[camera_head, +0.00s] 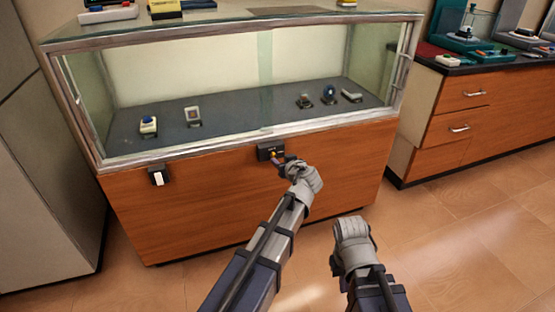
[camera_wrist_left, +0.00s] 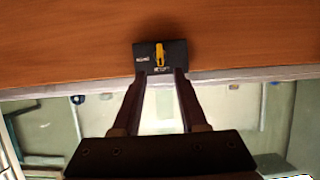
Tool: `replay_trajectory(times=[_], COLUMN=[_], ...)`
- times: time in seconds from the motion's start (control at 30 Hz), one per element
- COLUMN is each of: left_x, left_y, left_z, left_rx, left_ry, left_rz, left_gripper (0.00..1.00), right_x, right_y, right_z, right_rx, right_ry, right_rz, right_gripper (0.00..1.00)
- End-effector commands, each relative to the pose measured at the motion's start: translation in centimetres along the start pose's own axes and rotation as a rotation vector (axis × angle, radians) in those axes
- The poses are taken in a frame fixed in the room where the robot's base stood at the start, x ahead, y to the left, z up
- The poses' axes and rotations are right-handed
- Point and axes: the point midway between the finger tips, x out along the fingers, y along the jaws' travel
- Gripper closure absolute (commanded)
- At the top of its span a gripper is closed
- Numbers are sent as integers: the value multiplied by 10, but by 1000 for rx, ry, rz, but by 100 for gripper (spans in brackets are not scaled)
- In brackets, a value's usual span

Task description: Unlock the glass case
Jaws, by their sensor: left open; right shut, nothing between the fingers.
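The glass case (camera_head: 165,160) has a metal frame and a wooden base. A small black lock box (camera_head: 264,152) with a yellow knob (camera_head: 274,153) is on the wooden front, just under the glass. In the left wrist view, the lock box (camera_wrist_left: 142,60) shows small white lettering, too small to read surely, and the yellow knob (camera_wrist_left: 160,54) stands upright in the picture. My left gripper (camera_head: 281,160) is open in front of the lock; its fingertips (camera_wrist_left: 164,74) reach the box's lower edge in the wrist view, with nothing between them. My right gripper (camera_head: 351,226) is lower right, its fingers hard to see.
A white switch on a black plate (camera_head: 158,177) is on the case front at left. Several small exhibits sit inside the case. A wooden drawer cabinet (camera_head: 466,126) stands at right and a grey cabinet (camera_head: 45,175) at left. The tiled floor (camera_head: 440,235) is clear at right.

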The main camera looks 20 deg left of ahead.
Motion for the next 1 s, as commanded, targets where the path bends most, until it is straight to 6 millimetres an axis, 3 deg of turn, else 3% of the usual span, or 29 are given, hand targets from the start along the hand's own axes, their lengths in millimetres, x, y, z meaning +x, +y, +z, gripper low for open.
replay_trajectory(times=[0.33,0.7,1.0], left_x=[55,62,62], left_y=[1,0,0], left_z=[2,0,0], left_rx=[0,0,0], left_ry=[0,-1,-1], left_rz=[-1,1,0], left_gripper=[57,59,92], right_x=[23,24,24], right_y=[-2,-3,-3], right_z=[-1,-1,-1], right_rx=[1,2,2], right_ry=[1,1,1], right_rz=[-1,-1,-1], right_gripper=[100,100,100])
